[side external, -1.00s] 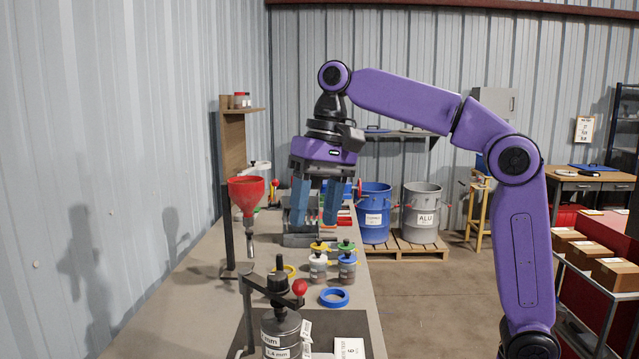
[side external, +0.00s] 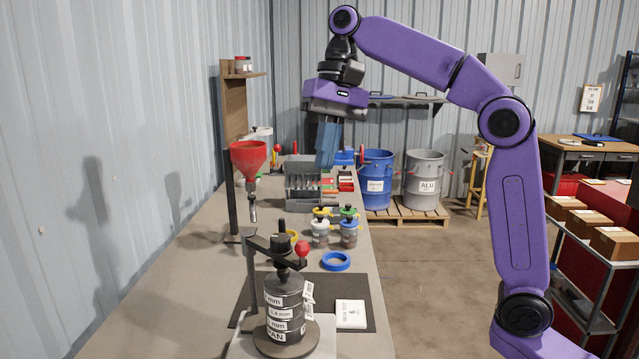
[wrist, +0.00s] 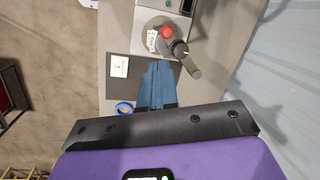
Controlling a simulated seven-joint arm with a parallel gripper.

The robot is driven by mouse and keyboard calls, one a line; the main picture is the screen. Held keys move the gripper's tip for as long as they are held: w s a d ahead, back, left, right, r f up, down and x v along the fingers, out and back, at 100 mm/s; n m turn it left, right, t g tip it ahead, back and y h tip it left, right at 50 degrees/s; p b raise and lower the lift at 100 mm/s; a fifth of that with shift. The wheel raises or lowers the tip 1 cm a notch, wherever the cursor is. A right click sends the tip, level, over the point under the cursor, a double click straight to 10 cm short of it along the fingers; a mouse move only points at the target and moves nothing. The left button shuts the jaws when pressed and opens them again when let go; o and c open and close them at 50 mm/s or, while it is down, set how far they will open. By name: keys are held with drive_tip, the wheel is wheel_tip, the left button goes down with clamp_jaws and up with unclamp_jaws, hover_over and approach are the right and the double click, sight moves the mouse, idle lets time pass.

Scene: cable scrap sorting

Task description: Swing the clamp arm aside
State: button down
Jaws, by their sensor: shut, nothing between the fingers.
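The clamp arm (side external: 268,246) is a dark bar on a post at the left, with a red ball knob (side external: 302,248) at its right end. It lies across the top of a dark stack of labelled sieves (side external: 285,305) on a round base. In the wrist view the red knob (wrist: 167,32) and clamp arm (wrist: 193,68) show above the fingertips. My gripper (side external: 325,166) has blue fingers, shut and empty, in the air above the bench behind the clamp. Its shut fingers also show in the wrist view (wrist: 158,68).
A red funnel (side external: 248,155) stands on a post left of my gripper. Lidded jars (side external: 348,233), a blue ring (side external: 336,262) and a grey rack (side external: 302,185) are on the bench. A white card (side external: 350,314) lies on the dark mat right of the sieves.

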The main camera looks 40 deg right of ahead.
drive_tip(key=w+d+f+m+g+y, duration=0.15)
drive_tip(key=d+f+m+y, duration=0.35)
drive_tip(key=d+m, duration=0.55)
drive_tip(key=a+f+m, duration=0.1)
drive_tip(key=a+f, duration=0.7)
drive_tip(key=a, duration=0.4)
drive_tip(key=shift+s, duration=0.35)
drive_tip(key=shift+m+t, duration=0.25)
drive_tip(key=shift+t, duration=0.1)
drive_tip(key=a+m+t+h, duration=0.1)
drive_tip(key=a+m+t, duration=0.5)
drive_tip(key=a, duration=0.4)
drive_tip(key=w+a+m+g, duration=0.1)
drive_tip(key=w+a, duration=0.8)
drive_tip(key=w, duration=0.1)
drive_tip(key=shift+a, duration=0.4)
